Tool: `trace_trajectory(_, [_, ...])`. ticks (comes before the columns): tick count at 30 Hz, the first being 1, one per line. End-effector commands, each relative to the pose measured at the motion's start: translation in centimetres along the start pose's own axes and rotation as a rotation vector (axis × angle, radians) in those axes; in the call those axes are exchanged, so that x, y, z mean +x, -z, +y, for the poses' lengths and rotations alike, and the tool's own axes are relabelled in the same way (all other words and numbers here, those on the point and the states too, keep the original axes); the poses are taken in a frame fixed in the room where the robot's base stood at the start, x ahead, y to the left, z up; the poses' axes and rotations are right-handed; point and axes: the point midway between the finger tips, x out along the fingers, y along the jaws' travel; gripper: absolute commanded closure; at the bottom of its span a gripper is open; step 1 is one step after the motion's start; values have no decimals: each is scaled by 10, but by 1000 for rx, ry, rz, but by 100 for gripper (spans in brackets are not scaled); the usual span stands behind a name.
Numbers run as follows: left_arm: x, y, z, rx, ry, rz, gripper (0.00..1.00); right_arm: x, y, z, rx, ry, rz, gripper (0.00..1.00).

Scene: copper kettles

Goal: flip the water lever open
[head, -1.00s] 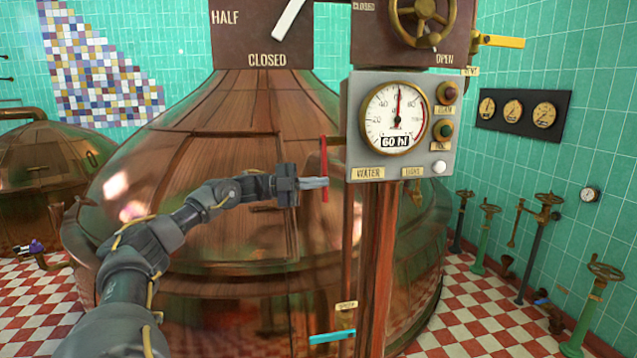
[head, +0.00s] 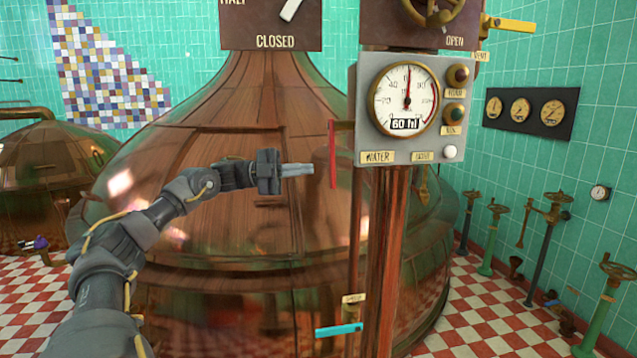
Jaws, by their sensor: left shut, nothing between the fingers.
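A red lever (head: 332,154) hangs upright at the left side of the grey gauge box (head: 366,120), level with the box's "WATER" label (head: 377,157). My left gripper (head: 311,170) is shut and empty, pointing right. Its fingertips are a little left of the red lever, with a small gap between them in the picture. A cyan lever (head: 339,330) lies nearly level lower on the post, under a small tag (head: 353,299) too blurred to read surely. My right gripper is out of view.
The round dial (head: 405,98) reads near "60 hl". A large copper kettle (head: 250,130) stands behind my arm. A yellow lever (head: 508,24) sticks out at upper right. Valve stands (head: 545,235) line the right wall.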

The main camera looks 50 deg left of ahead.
Motion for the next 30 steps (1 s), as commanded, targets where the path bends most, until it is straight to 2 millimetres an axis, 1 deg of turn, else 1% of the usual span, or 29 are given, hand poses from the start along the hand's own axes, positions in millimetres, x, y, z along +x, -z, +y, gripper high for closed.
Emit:
trace_trajectory(1, [-10,-2,4,1,-1,-4,100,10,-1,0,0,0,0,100])
trace_trajectory(3, [-19,-1,2,1,0,-4,100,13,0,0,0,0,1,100])
trace_trajectory(7, [-29,0,0,0,-1,-3,100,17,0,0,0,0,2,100])
trace_trajectory(10, [-31,0,-2,0,0,0,100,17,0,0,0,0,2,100])
trace_trajectory(28, [-30,1,-3,1,0,1,100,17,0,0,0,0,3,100])
trace_trajectory(30, [-30,-2,-4,12,4,-14,100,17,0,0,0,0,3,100])
